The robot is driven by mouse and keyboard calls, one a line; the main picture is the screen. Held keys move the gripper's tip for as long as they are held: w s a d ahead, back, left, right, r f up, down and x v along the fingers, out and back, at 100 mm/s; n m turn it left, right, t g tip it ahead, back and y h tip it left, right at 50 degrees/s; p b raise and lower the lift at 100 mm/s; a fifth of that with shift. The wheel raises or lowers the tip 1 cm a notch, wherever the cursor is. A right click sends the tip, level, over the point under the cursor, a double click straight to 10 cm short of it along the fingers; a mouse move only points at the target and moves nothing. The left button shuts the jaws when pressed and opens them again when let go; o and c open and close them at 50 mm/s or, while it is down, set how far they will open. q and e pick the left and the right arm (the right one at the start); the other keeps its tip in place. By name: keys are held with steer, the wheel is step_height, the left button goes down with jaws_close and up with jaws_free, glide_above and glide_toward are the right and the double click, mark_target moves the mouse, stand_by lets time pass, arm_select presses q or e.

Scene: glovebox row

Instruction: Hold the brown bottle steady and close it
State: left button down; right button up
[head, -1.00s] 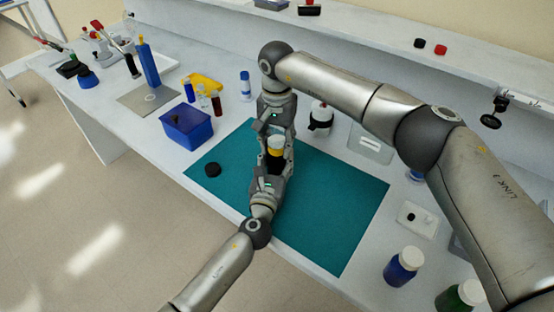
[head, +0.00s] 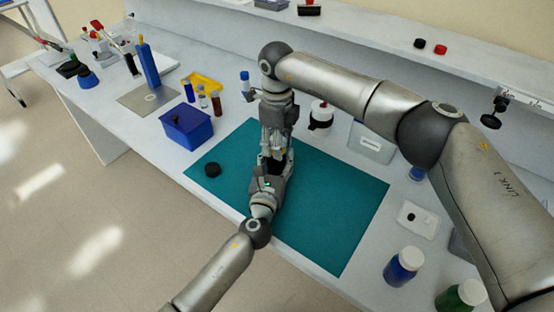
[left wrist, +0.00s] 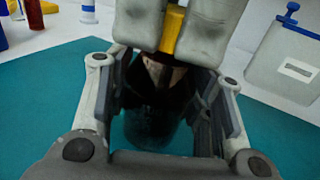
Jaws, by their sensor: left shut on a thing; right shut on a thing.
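The brown bottle (head: 276,166) stands on the teal mat (head: 325,210), mostly hidden by my grippers in the head view. In the left wrist view the dark bottle (left wrist: 155,105) is between the fingers of my left gripper (head: 271,168), which is shut on its body from the near side. My right gripper (head: 275,147) comes from above and behind. Its two fingers are shut on a yellow cap (left wrist: 173,28) at the bottle's top. The fingers hide most of the cap, and I cannot tell how far it is seated.
A white bottle with a black band (head: 320,116) is behind, right of my right gripper. Blue (head: 403,266) and green (head: 461,296) bottles stand at right. The mat's right part is clear.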

steer(key=m, duration=0.6)
steer(key=shift+m, duration=0.4)
steer(key=m, duration=1.6)
steer(key=o, duration=1.2)
steer(key=shift+o, duration=0.2)
step_height(320, 180, up, 12)
steer(key=shift+f, duration=0.1)
